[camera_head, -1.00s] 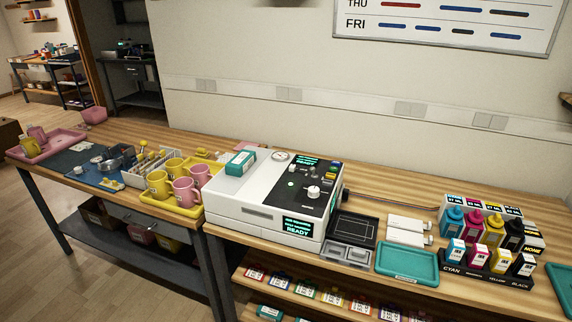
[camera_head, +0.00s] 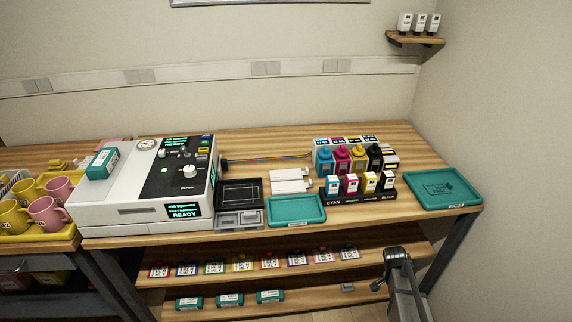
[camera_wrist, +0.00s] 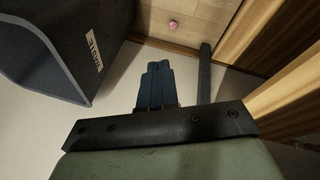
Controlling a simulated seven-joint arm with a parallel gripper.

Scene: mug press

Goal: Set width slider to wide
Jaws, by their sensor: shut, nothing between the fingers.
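The white press (camera_head: 125,205) stands on the bench at left centre in the head view. Its black top panel (camera_head: 178,172) carries a white knob (camera_head: 190,171), small coloured buttons and a lit screen. A front screen (camera_head: 184,211) reads READY. I cannot make out which part is the width slider, or its setting. My gripper (camera_wrist: 157,68) shows in the wrist view with its blue fingers shut and empty. It points toward the floor area, away from the press. A dark arm part shows at the lower right of the head view, well apart from the press.
A black tray (camera_head: 240,194), teal trays (camera_head: 296,222) and ink bottles (camera_head: 341,160) stand right of the press. A teal and white box (camera_head: 102,164) lies on the press. Shelves (camera_head: 270,255) run below the bench. In the wrist view, a dark waste bin (camera_wrist: 75,45) stands close at left.

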